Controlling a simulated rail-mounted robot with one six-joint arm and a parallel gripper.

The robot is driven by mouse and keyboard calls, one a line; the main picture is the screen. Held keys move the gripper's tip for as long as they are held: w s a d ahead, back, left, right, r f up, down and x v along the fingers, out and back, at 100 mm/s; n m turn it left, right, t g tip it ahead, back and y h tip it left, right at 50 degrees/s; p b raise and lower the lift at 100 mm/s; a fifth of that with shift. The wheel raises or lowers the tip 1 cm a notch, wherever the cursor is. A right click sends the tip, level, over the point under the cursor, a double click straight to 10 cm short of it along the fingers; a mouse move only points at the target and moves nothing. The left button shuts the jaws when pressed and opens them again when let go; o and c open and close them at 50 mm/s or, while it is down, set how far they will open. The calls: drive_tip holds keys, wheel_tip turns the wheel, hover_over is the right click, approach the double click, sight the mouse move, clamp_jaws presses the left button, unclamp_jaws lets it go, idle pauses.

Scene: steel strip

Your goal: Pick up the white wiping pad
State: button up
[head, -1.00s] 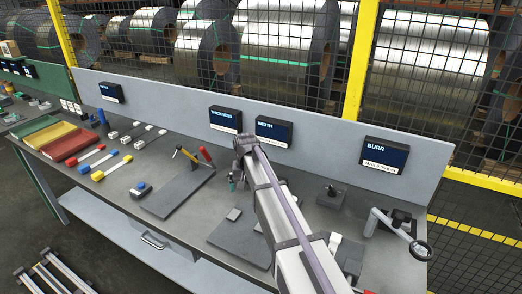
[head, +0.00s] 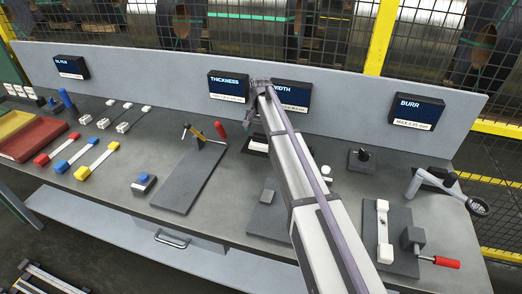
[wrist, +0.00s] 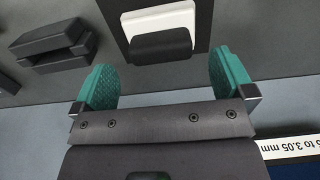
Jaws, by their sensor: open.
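A white pad (wrist: 163,20) shows at the top of the wrist view, partly covered by a dark block and lying on a dark plate. I take it to be the wiping pad. In the head view a small white piece (head: 258,138) shows beside my arm, in front of the displays, and may be the same pad. My gripper (wrist: 160,76) is open and empty, its two green fingers apart with bare bench between them. The pad lies beyond the fingertips. In the head view my gripper (head: 254,112) is small and partly hidden by the arm.
Dark blocks (wrist: 55,48) lie left of the fingers in the wrist view. The thickness display (head: 229,86), width display (head: 292,95) and burr display (head: 418,111) stand along the back panel.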

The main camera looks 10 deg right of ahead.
sight(261, 135)
wheel_tip(261, 135, down, 6)
drive_tip(key=b, duration=0.5)
drive_tip(key=shift+w+f, duration=0.1)
drive_tip(key=shift+w, duration=0.05)
drive_tip(key=shift+r, duration=0.25)
drive_tip(key=c, duration=0.7)
